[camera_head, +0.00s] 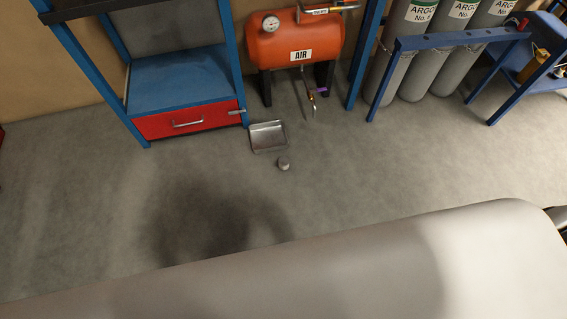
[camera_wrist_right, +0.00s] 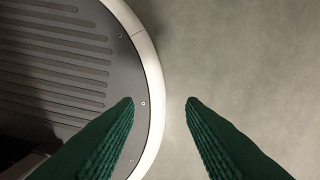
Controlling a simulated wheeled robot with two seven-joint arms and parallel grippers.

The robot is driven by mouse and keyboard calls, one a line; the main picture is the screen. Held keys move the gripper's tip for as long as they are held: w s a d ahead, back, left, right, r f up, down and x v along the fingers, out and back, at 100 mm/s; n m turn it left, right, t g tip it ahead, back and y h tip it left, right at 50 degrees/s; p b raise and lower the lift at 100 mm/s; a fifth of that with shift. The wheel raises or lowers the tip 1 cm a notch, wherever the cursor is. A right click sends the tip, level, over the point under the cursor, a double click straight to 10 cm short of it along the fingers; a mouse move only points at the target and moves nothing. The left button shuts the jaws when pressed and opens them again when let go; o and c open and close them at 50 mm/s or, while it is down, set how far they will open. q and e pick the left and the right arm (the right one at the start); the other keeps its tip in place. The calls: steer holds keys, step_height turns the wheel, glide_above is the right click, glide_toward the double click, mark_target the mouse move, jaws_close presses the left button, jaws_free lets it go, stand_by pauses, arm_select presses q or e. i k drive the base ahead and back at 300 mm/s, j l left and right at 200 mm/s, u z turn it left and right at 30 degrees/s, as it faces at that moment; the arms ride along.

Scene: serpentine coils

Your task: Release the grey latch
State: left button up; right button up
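A small grey latch (camera_head: 237,111) shows in the head view, at the right end of the red drawer front (camera_head: 185,121), beside the blue post. It looks like a short horizontal bar; its exact position is too small to tell. The drawer has a silver handle (camera_head: 187,124) and appears closed. My right gripper (camera_wrist_right: 160,102) is open and empty in the right wrist view, with its two green ribbed fingers apart above bare floor and beside my own base. It is away from the latch. My left gripper is not in view.
A metal tray (camera_head: 268,136) lies on the floor right of the drawer, with a small grey cylinder (camera_head: 284,163) in front. An orange air tank (camera_head: 300,42) and argon cylinders (camera_head: 425,75) behind a blue rail (camera_head: 450,38) stand farther right. Floor before the drawer is clear.

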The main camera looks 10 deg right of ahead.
mark_target(243, 110)
steer(key=i+j, duration=0.1)
steer(key=i, duration=0.85)
